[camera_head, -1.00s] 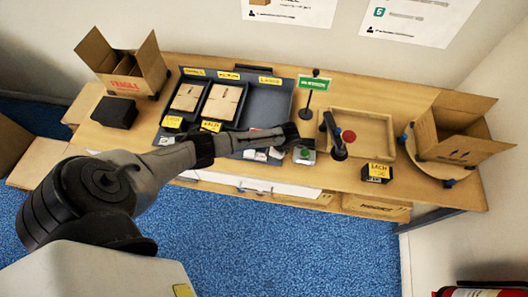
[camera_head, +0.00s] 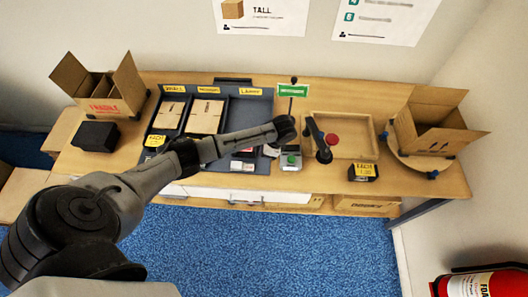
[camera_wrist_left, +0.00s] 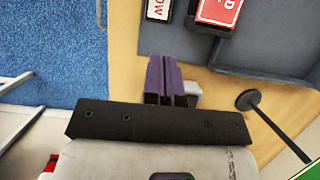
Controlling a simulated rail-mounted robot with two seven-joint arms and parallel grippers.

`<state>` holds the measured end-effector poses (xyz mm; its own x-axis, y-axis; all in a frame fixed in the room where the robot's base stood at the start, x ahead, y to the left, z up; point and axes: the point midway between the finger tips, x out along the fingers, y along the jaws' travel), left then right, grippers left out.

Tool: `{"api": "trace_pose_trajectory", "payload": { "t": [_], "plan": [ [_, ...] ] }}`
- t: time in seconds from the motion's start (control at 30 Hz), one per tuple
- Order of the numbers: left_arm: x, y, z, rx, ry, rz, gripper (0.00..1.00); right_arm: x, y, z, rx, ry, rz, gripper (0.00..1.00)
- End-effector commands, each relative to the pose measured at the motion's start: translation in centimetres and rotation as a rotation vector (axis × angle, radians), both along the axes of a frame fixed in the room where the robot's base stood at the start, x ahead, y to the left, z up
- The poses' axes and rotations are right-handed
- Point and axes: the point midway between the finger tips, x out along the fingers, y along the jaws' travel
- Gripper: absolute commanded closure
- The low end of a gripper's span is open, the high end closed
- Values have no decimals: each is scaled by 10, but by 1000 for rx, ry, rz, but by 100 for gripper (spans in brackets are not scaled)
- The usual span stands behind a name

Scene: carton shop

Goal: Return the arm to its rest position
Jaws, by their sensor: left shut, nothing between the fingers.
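My left arm reaches in from the left in the head view. Its gripper (camera_head: 286,127) is above the bench, just behind a small device with a green button (camera_head: 290,160) and beside the green sign. In the left wrist view the fingers (camera_wrist_left: 160,80) are together with nothing between them, over the bare wood near the bench's front edge. My right gripper is in neither view.
The bench (camera_head: 325,185) carries a grey divided tray (camera_head: 260,107) with flat cartons, an open carton (camera_head: 105,90) at left and another (camera_head: 432,125) on a round turntable at right. A green sign (camera_head: 293,90) stands close to the gripper. Blue floor lies in front.

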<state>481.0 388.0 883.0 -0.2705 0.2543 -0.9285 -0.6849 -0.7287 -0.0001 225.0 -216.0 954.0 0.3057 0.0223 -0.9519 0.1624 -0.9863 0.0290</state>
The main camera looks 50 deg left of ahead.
Motion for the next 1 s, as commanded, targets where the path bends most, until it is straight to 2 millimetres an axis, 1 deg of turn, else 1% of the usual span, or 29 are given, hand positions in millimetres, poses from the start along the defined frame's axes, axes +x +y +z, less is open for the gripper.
{"api": "trace_pose_trajectory", "payload": {
  "t": [0.37,0.53,0.6,0.67,0.77,0.87,0.9,0.97,1.0],
  "plan": [
    [0,0,0,1,-1,5,100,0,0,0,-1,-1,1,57],
    [3,0,-1,24,-42,84,100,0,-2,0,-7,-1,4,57],
    [10,2,1,63,-107,134,100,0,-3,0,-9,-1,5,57],
    [24,-6,14,85,-207,140,100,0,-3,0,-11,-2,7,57],
    [44,-21,43,91,-363,140,100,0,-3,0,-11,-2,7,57],
    [64,-43,82,69,-533,138,100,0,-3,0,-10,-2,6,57],
    [71,-54,100,51,-604,135,100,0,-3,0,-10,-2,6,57],
    [79,-73,129,13,-719,135,100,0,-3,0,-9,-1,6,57],
    [78,-88,146,-19,-792,137,100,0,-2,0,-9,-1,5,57]
  ]
}}
